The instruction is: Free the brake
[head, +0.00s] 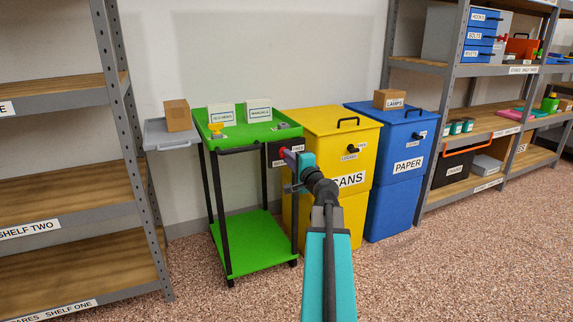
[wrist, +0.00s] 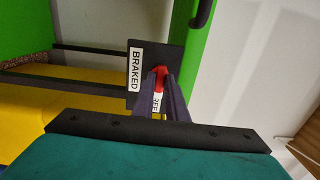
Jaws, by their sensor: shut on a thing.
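The green cart (head: 246,253) stands in the head view with a black brake plate (head: 272,153) on its right side. In the wrist view the plate (wrist: 175,54) carries a BRAKED label (wrist: 136,69) and a second label (wrist: 156,102), partly hidden, ending in "REE". A red brake lever (wrist: 160,72) stands out from the plate between the labels. My gripper (head: 287,154) is at the plate, its fingers shut on the red lever. The fingers hide most of the lever, so I cannot tell its exact setting.
A yellow CANS bin (head: 352,213) stands close beside the cart, with a blue PAPER bin (head: 404,180) further right. The cart top holds two white boxes (head: 258,110) and a yellow item (head: 216,124). A shelf rack (head: 75,180) stands left. The speckled floor in front is clear.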

